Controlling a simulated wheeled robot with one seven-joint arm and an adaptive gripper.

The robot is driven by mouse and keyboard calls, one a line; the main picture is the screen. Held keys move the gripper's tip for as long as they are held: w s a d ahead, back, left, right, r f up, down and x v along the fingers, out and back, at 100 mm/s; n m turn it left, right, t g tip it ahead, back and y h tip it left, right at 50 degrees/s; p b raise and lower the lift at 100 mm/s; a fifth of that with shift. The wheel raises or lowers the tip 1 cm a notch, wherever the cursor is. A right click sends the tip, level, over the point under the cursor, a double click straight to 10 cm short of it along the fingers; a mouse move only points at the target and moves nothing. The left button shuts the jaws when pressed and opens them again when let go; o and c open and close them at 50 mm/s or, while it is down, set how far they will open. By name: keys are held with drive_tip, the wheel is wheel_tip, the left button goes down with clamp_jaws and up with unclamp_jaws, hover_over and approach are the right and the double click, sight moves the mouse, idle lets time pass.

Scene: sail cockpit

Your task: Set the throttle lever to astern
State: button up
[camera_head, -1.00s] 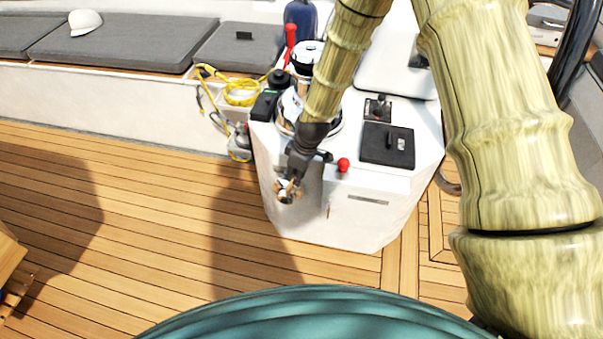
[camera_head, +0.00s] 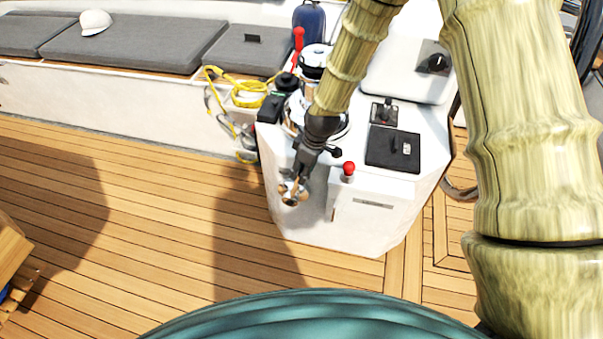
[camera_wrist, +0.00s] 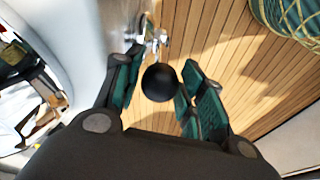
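A black ball knob (camera_wrist: 159,83), apparently the top of the throttle lever, sits between my gripper's fingers in the wrist view. Shiny metal fittings (camera_wrist: 150,38) show beyond it, against the console's side. My gripper (camera_wrist: 157,86) is open around the knob; the right finger is close to it and a gap shows on the left. In the head view my gripper (camera_head: 296,184) points down beside the left front of the white console (camera_head: 375,222).
A red knob (camera_head: 349,168) stands on the console just right of my gripper. Black panels (camera_head: 392,149), a winch (camera_head: 316,59) and a red handle (camera_head: 298,42) are on top. A yellow rope (camera_head: 240,90) hangs behind. The wooden deck (camera_head: 150,225) at left is clear.

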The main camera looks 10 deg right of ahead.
drive_tip(key=v, duration=0.9)
drive_tip(key=shift+r, duration=0.1)
